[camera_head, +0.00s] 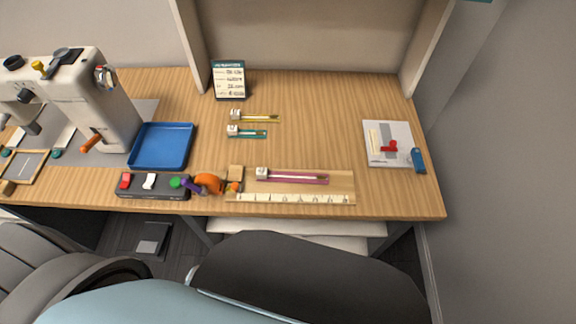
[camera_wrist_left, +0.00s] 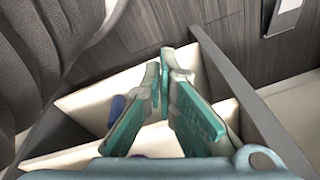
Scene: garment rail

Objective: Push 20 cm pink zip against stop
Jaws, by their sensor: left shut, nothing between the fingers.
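The pink zip (camera_head: 305,179) lies lengthwise on a wooden measuring board (camera_head: 342,185) near the table's front edge. Its white end piece (camera_head: 262,173) points left. A small wooden block, the stop (camera_head: 235,172), stands at the board's left end, with a small gap between it and the end piece. A ruler strip (camera_head: 290,199) runs along the board's front. My left gripper (camera_wrist_left: 166,68) shows only in the left wrist view, with teal fingers shut and empty, away from the zip. My right gripper is not in view.
A yellow zip (camera_head: 262,118) and a teal zip (camera_head: 252,133) lie behind the board. A blue tray (camera_head: 161,146), sewing machine (camera_head: 107,100) and black holder (camera_head: 150,192) with coloured items are left. A white card (camera_head: 388,143) lies right. The table between is clear.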

